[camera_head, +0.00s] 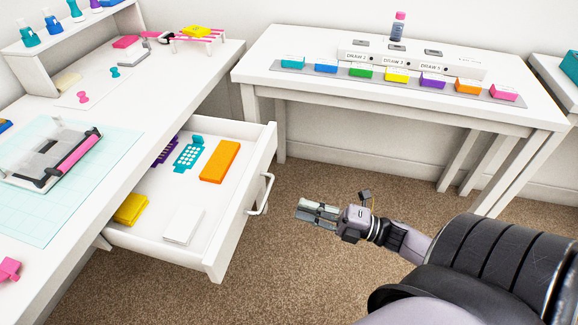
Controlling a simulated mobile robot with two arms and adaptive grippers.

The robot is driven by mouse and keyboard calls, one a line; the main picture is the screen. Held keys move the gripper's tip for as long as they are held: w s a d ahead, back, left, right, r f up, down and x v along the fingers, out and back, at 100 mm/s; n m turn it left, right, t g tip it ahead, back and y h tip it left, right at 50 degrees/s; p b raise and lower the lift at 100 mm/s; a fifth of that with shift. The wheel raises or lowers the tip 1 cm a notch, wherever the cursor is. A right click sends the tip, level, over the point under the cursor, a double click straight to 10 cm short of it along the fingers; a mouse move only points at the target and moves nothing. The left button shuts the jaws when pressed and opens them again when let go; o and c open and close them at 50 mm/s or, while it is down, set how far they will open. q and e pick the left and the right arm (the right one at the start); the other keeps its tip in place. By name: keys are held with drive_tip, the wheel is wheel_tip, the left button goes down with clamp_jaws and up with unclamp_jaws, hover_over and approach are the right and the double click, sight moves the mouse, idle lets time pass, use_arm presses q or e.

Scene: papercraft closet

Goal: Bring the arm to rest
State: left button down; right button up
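My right gripper (318,211) is in the middle of the head view, over the carpet and pointing left. Its two fingers lie close together with nothing visible between them. It is to the right of the open drawer (213,262), apart from the drawer handle (261,195). My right arm comes in from the lower right corner. My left gripper and arm are not in view.
The drawer sticks out from the left desk (110,165) and holds an orange block (220,161), a yellow stack (131,209) and a white stack (183,226). A white table (510,70) with coloured blocks stands behind. Carpet (300,270) between them is clear.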

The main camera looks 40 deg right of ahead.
drive_tip(key=shift+s+d+f, duration=0.1)
drive_tip(key=shift+s+d, duration=0.3)
drive_tip(key=shift+s, duration=0.15)
